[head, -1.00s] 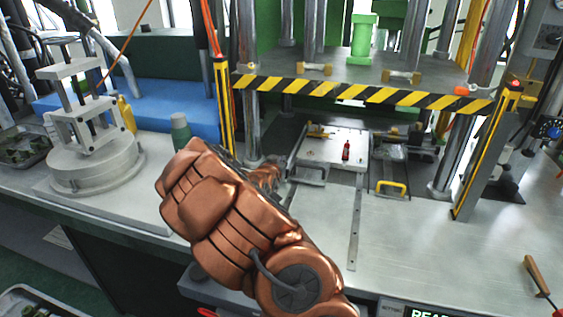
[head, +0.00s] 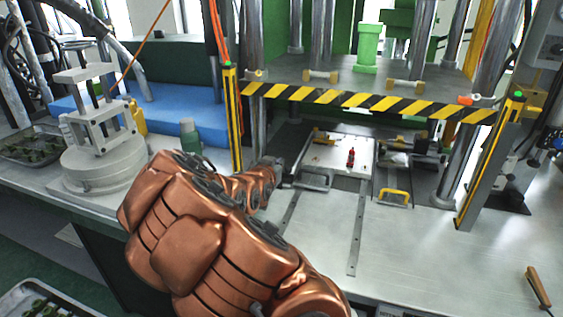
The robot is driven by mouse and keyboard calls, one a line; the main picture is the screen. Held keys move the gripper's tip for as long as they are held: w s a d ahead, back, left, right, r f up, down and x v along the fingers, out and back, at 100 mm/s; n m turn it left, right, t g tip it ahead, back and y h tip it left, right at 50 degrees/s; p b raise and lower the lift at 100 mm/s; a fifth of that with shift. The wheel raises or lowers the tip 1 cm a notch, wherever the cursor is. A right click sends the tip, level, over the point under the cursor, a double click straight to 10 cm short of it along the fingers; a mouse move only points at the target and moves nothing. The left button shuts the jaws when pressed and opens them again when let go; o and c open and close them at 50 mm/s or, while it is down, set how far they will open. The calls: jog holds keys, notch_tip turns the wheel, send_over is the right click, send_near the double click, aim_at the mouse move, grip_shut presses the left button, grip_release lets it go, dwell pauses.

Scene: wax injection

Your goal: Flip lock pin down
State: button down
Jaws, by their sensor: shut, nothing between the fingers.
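A white mould plate (head: 327,152) lies on the press bed, under the raised upper platen. A small red upright piece (head: 351,158) stands on its right side; I cannot tell whether this is the lock pin. A small brass-coloured part (head: 321,136) sits at the plate's back edge. My copper-coloured arm reaches in from the bottom. My gripper (head: 279,169) is at its far end, just left of the plate, small and partly hidden by my wrist. It is shut and holds nothing visible. I cannot make out contact with the plate.
A yellow-and-black striped bar (head: 365,101) crosses above the plate. Guard posts (head: 233,120) and (head: 488,165) stand at the sides. A tray with a yellow handle (head: 394,196) is right of the plate. A grey clamp stand (head: 100,150) stands left. The bench's front right is mostly clear.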

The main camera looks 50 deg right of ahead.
jog(key=shift+v, duration=0.95)
jog(key=s+a+f+n+g+y, duration=0.1)
jog(key=s+a+f+n+y, duration=0.2)
jog(key=a, duration=0.6)
jog(key=s+a+n+y, duration=0.1)
jog(key=s+a+y, duration=0.25)
jog(key=a, duration=0.55)
jog(key=s+a+f+n+g+y, duration=0.1)
jog(key=s+a+f+n+y, duration=0.1)
jog(key=a+y, duration=0.5)
jog(key=s+a+r+n+g, duration=0.1)
jog(key=s+a+n+g, duration=0.2)
jog(key=s, duration=0.9)
jog(key=s+a+r+n+g, duration=0.2)
jog(key=s+a+n+g, duration=0.1)
jog(key=s+a, duration=0.6)
jog(key=s+n, duration=0.1)
jog(key=s, duration=0.1)
jog(key=shift+s, duration=0.4)
